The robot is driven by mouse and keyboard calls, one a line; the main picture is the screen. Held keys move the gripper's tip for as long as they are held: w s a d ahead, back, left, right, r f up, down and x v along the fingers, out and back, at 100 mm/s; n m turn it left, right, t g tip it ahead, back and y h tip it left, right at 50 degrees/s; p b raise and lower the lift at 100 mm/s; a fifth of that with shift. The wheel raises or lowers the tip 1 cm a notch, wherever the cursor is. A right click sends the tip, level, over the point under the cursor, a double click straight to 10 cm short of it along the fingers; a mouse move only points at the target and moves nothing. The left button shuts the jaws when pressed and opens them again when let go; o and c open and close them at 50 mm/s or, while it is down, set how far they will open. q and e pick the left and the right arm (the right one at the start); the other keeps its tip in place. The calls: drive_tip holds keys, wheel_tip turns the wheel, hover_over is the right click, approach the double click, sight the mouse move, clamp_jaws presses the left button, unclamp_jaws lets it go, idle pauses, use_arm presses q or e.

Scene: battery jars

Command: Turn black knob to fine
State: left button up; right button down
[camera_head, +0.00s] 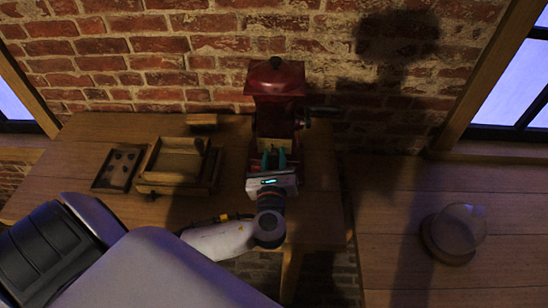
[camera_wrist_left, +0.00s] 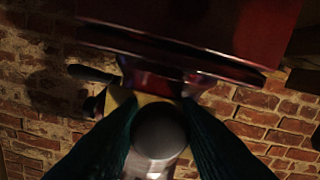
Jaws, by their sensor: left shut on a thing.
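A dark red grinder (camera_head: 277,100) stands at the back of the wooden table, against the brick wall. My left gripper (camera_head: 273,160) is at the grinder's front, its two teal fingers pointing at it. In the left wrist view a rounded dark knob (camera_wrist_left: 160,132) sits between the two fingers, and the gripper is shut on it. In the head view the gripper hides this knob. No fine or coarse marking can be read. My right gripper is in neither view.
A wooden tray (camera_head: 175,185) and a dark board with round hollows (camera_head: 118,168) lie left of the grinder. A dark side handle (camera_head: 322,112) sticks out right of it. A glass dome (camera_head: 459,228) stands on the lower right surface.

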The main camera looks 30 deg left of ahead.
use_arm(q)
drive_tip(key=n+b, duration=0.2)
drive_tip(key=n, duration=0.2)
drive_tip(key=shift+f+n, duration=0.15)
drive_tip(key=shift+n, duration=0.15)
drive_tip(key=shift+n+b, duration=1.1)
drive_tip(key=shift+n, duration=1.1)
drive_tip(key=shift+r, duration=0.2)
drive_tip(key=o, duration=0.9)
